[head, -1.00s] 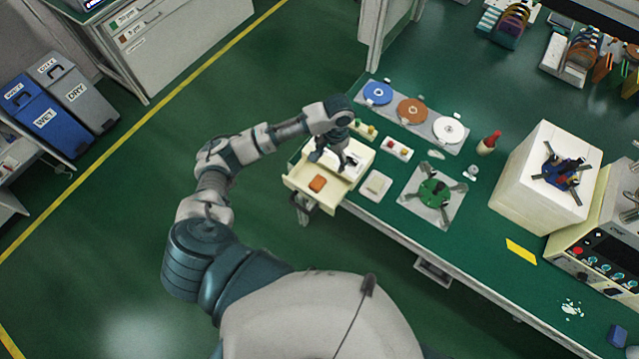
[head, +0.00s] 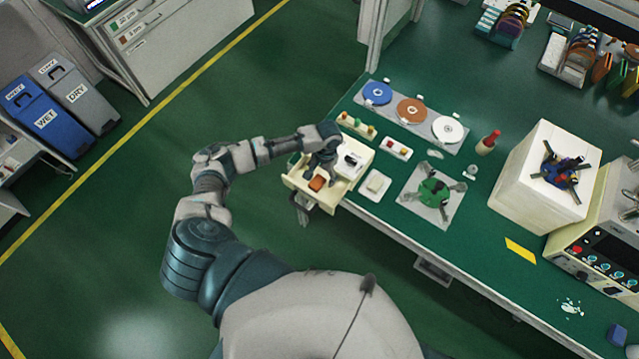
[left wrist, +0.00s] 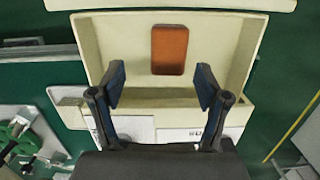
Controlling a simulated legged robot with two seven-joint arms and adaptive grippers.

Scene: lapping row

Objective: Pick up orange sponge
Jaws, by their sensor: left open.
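The orange sponge (head: 317,183) lies in the open cream drawer (head: 330,203) at the left end of the green bench. In the left wrist view the sponge (left wrist: 169,50) lies flat on the floor of the drawer (left wrist: 92,45), clear of its walls. My left gripper (head: 320,168) is just above the drawer, close to the sponge. In the left wrist view my left gripper (left wrist: 160,82) is open and empty, its two fingers spread below the sponge in the picture, not touching it. My right gripper is not in view.
Blue, orange and white discs (head: 411,111) lie on a grey plate behind.

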